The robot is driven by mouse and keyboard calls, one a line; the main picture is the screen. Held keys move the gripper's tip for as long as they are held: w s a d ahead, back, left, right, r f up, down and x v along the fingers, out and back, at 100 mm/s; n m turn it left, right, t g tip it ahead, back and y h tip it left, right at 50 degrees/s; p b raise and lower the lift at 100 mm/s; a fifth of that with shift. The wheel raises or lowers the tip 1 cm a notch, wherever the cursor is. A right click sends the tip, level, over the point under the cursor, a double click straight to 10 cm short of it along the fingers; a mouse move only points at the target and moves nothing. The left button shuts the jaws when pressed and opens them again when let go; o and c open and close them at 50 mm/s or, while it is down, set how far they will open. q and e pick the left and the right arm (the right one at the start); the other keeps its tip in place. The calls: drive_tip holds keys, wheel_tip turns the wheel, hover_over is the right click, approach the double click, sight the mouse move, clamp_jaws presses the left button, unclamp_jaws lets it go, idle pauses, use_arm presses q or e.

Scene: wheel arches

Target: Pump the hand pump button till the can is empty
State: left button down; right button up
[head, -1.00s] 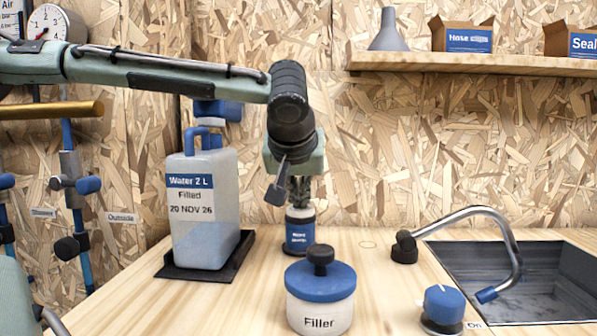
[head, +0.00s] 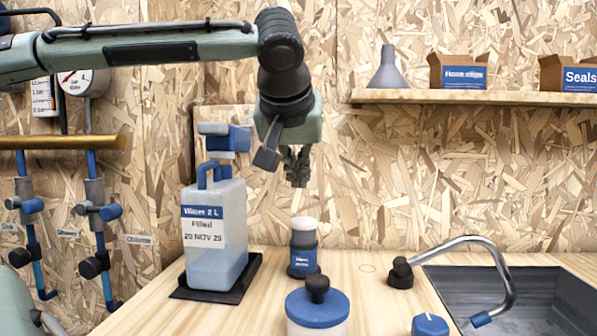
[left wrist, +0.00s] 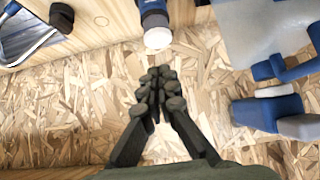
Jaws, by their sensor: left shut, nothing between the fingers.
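The hand pump (head: 303,258) is a small dark cylinder with a blue label, upright on the bench. Its pale round button (head: 304,224) is on top and also shows in the left wrist view (left wrist: 157,38). My left gripper (head: 297,182) points down above the button, apart from it, fingers closed and empty; the fingers also show in the left wrist view (left wrist: 158,88). My right gripper is out of view.
The can stands on a black tray (head: 240,284). A blue-lidded Filler pot (head: 318,310) stands in front of the pump. A blue knob (head: 430,325), a tap (head: 470,240) and a sink (head: 550,290) are right. Blue-handled valves and pipes (head: 95,215) are at left.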

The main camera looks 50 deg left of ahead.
sight(303, 223)
use_arm(q)
drive_tip(key=shift+s+d+r, duration=0.1)
drive_tip(key=shift+r, duration=0.05)
drive_tip(key=shift+b+x, duration=1)
drive_tip(key=shift+x, duration=3.95)
drive_tip(key=shift+f+b, duration=1.25)
drive_tip(key=shift+f, duration=0.8)
wheel_tip(303, 223, up, 4)
drive_tip(key=p, duration=0.4)
drive_tip(key=shift+r+p, duration=0.2)
drive_tip(key=shift+p, duration=0.1)
